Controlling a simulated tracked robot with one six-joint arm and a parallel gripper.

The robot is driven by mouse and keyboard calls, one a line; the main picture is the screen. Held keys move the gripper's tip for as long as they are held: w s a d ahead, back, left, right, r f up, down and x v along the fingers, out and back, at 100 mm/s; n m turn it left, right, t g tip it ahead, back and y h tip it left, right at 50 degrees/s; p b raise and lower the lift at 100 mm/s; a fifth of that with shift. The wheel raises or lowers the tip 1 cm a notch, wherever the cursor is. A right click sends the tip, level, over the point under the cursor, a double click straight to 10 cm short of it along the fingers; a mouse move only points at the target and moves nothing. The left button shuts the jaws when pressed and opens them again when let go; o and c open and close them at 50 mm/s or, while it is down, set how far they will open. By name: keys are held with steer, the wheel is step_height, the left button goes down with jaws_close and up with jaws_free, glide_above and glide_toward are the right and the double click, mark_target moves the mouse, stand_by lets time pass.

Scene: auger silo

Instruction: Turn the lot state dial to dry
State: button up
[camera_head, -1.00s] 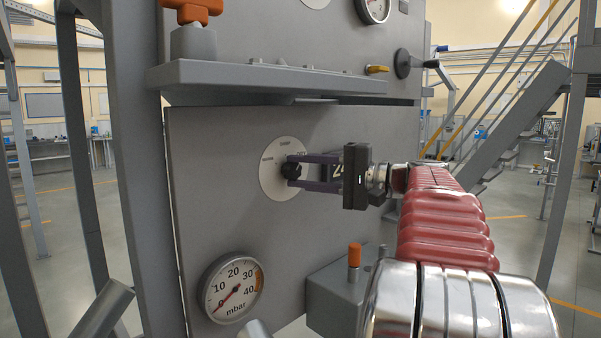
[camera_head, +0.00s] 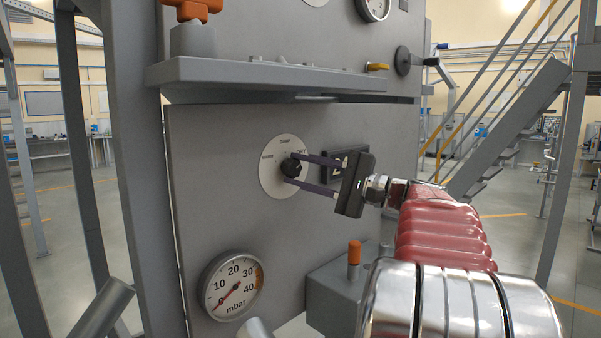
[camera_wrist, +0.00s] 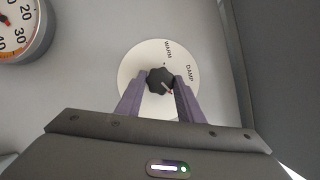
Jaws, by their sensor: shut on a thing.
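The lot state dial is a black lobed knob on a round white plate (camera_head: 273,182) on the grey front panel. My gripper (camera_head: 290,173) reaches it from the right, with its two purple fingers on either side of the black knob (camera_head: 292,165). In the wrist view the knob (camera_wrist: 159,80) sits between the fingertips, and the plate (camera_wrist: 132,67) shows the words WARM and DAMP. The lower part of the plate, and any label there, is hidden by my gripper.
A mbar gauge (camera_head: 233,286) is at the panel's lower left. A grey ledge (camera_head: 260,80) juts out above the dial. A grey box with an orange-capped post (camera_head: 354,254) stands below my arm. A dark labelled plate (camera_head: 345,162) is behind my gripper.

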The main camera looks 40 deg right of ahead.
steer(key=shift+d+f, duration=0.1)
steer(key=shift+f, duration=0.2)
steer(key=o, duration=1.1)
steer(key=shift+r, duration=0.15)
steer(key=shift+c, duration=0.2)
steer(key=v, duration=1.3)
steer(key=shift+s, duration=0.35)
steer(key=shift+d, duration=0.1)
